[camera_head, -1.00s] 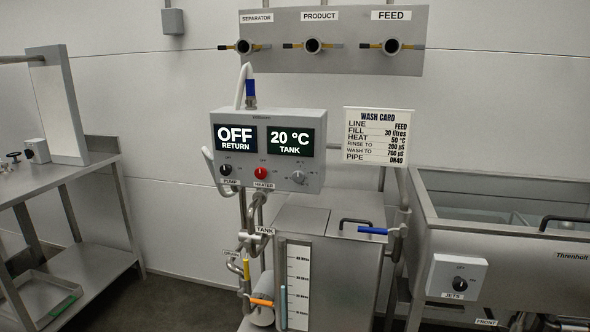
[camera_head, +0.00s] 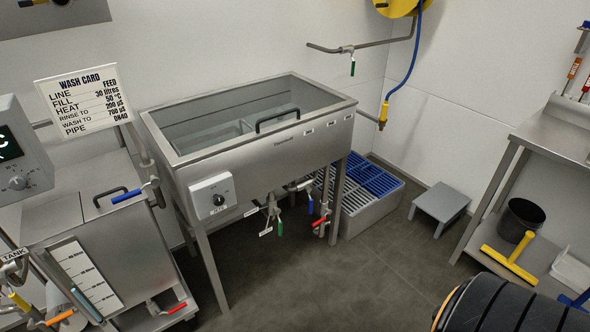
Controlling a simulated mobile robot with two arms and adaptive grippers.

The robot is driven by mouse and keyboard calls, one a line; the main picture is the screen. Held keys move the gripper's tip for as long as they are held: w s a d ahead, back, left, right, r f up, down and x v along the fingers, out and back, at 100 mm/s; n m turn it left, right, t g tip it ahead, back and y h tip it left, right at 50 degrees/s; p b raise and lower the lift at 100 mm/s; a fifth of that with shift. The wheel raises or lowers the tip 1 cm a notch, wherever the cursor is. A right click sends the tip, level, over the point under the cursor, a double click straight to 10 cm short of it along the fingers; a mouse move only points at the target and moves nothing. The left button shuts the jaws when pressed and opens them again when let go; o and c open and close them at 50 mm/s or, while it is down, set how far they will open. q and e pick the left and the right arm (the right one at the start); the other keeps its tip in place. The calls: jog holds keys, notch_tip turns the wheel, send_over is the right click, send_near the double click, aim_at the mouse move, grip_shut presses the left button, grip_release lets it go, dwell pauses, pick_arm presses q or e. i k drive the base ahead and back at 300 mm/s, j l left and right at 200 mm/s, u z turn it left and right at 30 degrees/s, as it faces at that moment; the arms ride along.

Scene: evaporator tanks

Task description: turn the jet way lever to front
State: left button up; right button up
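The steel wash tank (camera_head: 255,157) stands in the middle, with a jets switch box (camera_head: 212,196) on its front left. Neither of my grippers is in view.
A heated tank unit (camera_head: 120,250) with a blue lever (camera_head: 127,196) stands at the left. A blue-topped grey crate (camera_head: 365,213) and a low step stool (camera_head: 439,205) lie right of the wash tank. A steel bench (camera_head: 560,135) is at the right.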

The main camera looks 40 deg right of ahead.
aim_at(278, 211)
jog(key=k+z, duration=0.15)
jog(key=z, duration=0.95)
